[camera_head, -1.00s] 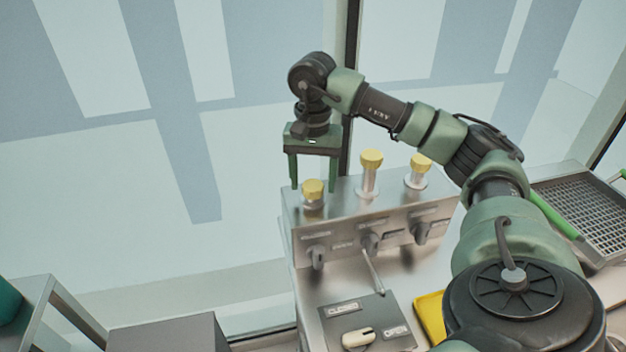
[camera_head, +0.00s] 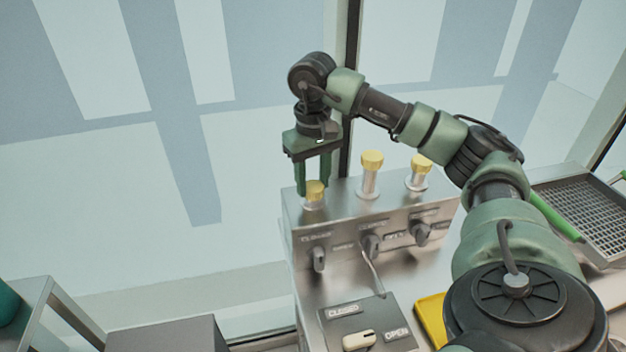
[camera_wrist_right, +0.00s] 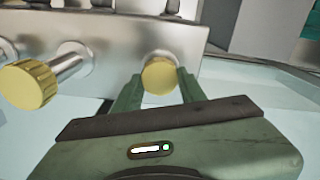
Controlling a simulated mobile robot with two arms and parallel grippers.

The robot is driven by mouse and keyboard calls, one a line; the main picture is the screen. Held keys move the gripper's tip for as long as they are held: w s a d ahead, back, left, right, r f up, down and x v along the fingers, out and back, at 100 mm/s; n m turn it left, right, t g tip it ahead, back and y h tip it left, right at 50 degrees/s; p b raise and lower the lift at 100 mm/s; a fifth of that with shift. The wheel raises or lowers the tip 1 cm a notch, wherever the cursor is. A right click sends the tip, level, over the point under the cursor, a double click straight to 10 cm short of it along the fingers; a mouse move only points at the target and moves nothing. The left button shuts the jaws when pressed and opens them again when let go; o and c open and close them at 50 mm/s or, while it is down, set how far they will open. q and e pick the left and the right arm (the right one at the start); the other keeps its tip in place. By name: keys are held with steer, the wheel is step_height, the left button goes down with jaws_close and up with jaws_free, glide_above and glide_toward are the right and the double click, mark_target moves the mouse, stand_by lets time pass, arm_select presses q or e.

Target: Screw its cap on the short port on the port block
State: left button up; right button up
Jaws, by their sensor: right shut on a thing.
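The port block (camera_head: 340,226) is a metal box with three ports on top, each carrying a yellow cap. The short port (camera_head: 313,204) is at the left end, and its yellow cap (camera_head: 315,188) sits on its top. My right gripper (camera_head: 314,186) points down at this port and is shut on the cap, one finger on either side. In the right wrist view the cap (camera_wrist_right: 159,76) shows between the two fingertips. Whether the cap is fully threaded cannot be seen. My left gripper is not in view.
A tall port with a yellow cap (camera_head: 372,161) stands just right of my gripper, and another capped port (camera_head: 420,162) stands farther right. Valve handles (camera_head: 371,244) line the block's front. A switch panel (camera_head: 365,325) lies in front. A mesh tray (camera_head: 585,205) is at the right.

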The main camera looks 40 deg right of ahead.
steer(key=m, duration=0.6)
steer(key=shift+d+m+p, duration=0.1)
steer(key=shift+m+p, duration=0.2)
steer(key=shift+p, duration=0.1)
steer(key=m, duration=0.6)
steer(key=o, duration=1.1)
